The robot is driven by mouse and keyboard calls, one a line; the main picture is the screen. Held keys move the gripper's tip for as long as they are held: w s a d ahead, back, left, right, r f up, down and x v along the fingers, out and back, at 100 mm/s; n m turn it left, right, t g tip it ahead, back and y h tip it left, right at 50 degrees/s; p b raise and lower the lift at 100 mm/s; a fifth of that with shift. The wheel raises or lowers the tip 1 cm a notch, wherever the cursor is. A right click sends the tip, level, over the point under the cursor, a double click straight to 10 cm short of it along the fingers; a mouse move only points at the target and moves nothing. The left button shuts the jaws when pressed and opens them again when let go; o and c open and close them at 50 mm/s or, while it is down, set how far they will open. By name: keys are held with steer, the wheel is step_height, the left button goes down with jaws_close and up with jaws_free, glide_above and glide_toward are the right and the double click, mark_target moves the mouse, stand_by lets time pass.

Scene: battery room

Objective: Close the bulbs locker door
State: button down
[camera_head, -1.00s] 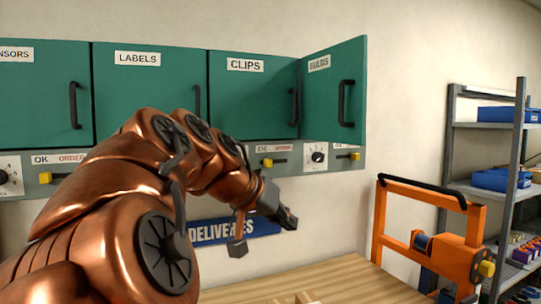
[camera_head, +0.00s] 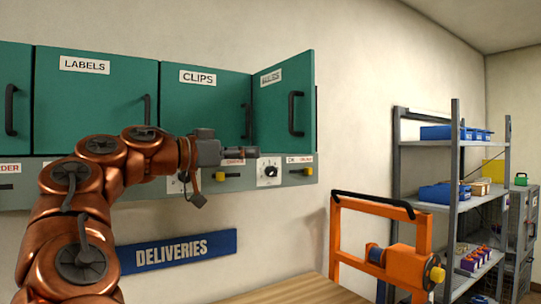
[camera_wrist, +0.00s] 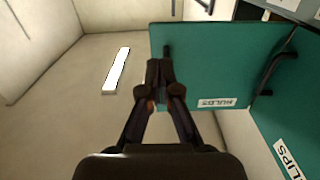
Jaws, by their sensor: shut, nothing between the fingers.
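The bulbs locker door (camera_head: 283,108) is green with a black vertical handle (camera_head: 296,113) and a white label. It stands open, swung out from the wall at the right end of the locker row. In the wrist view the door (camera_wrist: 215,65) shows its labelled face, and its handle (camera_wrist: 167,56) is partly hidden behind my fingers. My gripper (camera_head: 255,152) is shut and empty, at about the height of the door's lower edge and left of its handle in the head view. It also shows in the wrist view (camera_wrist: 159,68). I cannot tell whether it touches the door.
The clips locker (camera_head: 200,105) and labels locker (camera_head: 95,105) are shut, left of the bulbs door. A control strip (camera_head: 232,182) with knobs runs below. An orange frame (camera_head: 378,235) stands at right, before grey shelves (camera_head: 455,150). A wooden surface (camera_head: 300,290) lies below.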

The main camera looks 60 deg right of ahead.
mark_target(305, 153)
steer(key=p+x, duration=0.3)
steer(key=x, duration=0.9)
steer(key=shift+s, duration=0.2)
steer(key=shift+s+d+f+p, duration=0.1)
steer(key=shift+s+d+p, duration=0.1)
steer(key=shift+d+p, duration=0.2)
steer(key=shift+d, duration=0.1)
